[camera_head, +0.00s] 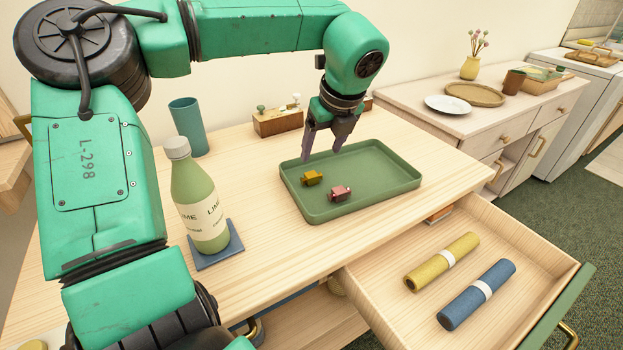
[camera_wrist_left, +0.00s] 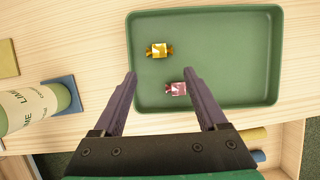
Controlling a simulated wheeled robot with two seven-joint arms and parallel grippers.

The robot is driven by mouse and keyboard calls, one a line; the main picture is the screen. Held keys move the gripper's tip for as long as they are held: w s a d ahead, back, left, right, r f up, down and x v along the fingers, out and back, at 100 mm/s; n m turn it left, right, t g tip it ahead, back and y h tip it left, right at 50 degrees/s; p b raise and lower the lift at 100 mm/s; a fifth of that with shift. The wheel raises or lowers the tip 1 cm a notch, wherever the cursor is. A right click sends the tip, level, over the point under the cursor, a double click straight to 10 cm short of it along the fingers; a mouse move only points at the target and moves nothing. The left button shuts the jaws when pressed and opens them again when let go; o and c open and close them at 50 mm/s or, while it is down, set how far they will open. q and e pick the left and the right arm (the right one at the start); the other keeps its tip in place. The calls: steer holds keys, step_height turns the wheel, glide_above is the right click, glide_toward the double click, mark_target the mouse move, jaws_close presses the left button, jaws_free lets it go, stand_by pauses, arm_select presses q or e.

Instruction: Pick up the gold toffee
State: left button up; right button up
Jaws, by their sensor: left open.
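The gold toffee (camera_head: 312,178) lies in the left part of a green tray (camera_head: 398,183) on the wooden table. A pink toffee (camera_head: 340,193) lies close to it in the same tray. My left gripper (camera_head: 321,156) is open and empty, above the tray's left part, with its fingers pointing down. In the left wrist view, the gold toffee (camera_wrist_left: 159,50) lies beyond the fingertips, between their lines. The pink toffee (camera_wrist_left: 176,89) shows nearer, between the fingers and close to the right fingertip. My right gripper is not in view.
A lime bottle (camera_head: 199,200) stands on a blue coaster (camera_head: 216,256) left of the tray. A teal cup (camera_head: 188,127) and a wooden box (camera_head: 278,122) stand behind. An open drawer (camera_head: 400,302) in front holds a yellow roll (camera_head: 430,270) and a blue roll (camera_head: 466,305).

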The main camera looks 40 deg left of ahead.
mark_target(312, 175)
arm_select(q)
steer(key=x, duration=0.5)
steer(key=p+x, duration=0.1)
steer(key=x, duration=0.5)
steer(key=shift+a+r, duration=0.15)
steer(key=shift+a, duration=0.1)
steer(key=shift+d, duration=0.1)
jaws_close()
